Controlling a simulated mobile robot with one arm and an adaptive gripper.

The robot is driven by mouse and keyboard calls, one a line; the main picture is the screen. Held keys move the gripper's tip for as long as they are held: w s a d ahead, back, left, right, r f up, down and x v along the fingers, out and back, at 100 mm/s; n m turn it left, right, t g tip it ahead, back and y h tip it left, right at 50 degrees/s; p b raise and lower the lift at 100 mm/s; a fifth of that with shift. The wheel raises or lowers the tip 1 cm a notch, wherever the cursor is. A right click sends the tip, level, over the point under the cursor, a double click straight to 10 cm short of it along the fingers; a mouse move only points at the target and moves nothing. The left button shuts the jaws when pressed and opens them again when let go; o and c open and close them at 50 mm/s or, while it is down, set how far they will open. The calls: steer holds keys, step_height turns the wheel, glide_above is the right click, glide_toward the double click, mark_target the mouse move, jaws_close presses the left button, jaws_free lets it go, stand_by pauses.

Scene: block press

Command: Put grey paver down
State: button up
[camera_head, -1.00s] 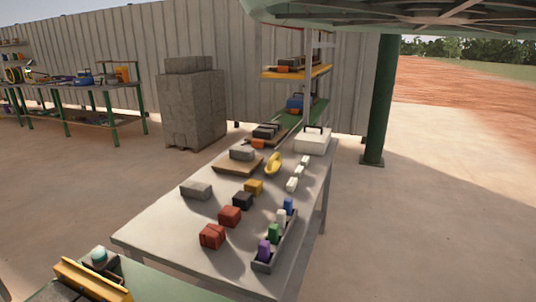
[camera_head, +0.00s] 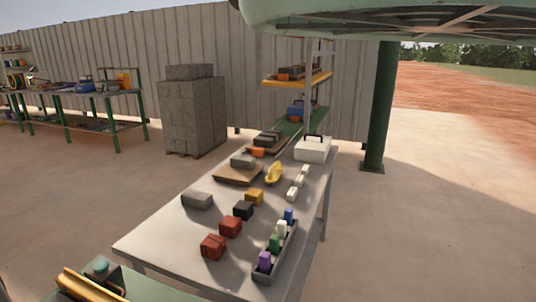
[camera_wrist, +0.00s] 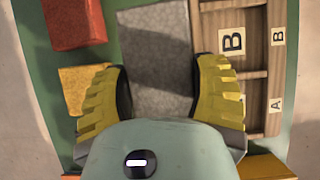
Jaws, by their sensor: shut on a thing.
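In the wrist view, a speckled grey paver (camera_wrist: 155,50) sits between the two yellow ribbed fingers of my gripper (camera_wrist: 160,80). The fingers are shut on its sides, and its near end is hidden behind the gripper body. The paver is over a green surface (camera_wrist: 50,120), left of a wooden rack (camera_wrist: 256,85) with B and A labels. I cannot tell whether the paver touches the surface beneath. My gripper does not show in the head view.
A red block (camera_wrist: 73,22) and a yellow block (camera_wrist: 84,82) lie left of the paver. In the head view, a long grey table (camera_head: 165,240) carries another grey block (camera_head: 197,200), red blocks (camera_head: 213,246) and a narrow tray (camera_head: 263,275) of coloured pieces. Open floor lies right.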

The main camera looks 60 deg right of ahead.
step_height(320, 180, down, 11)
steer(key=shift+d+r, duration=0.15)
steer(key=shift+r, duration=0.05)
steer(key=shift+r+b, duration=0.25)
steer(key=shift+b, duration=0.1)
steer(key=shift+w+d+r, duration=0.15)
steer(key=shift+d+r, duration=0.1)
steer(key=shift+r, duration=0.4)
steer(key=shift+v, duration=1.3)
steer(key=s+p+v, duration=0.1)
steer(key=p+v, duration=0.8)
steer(key=v, duration=0.2)
steer(key=shift+w+d+r+p, duration=0.2)
steer(key=shift+w+d+p, duration=0.15)
steer(key=shift+d, duration=0.15)
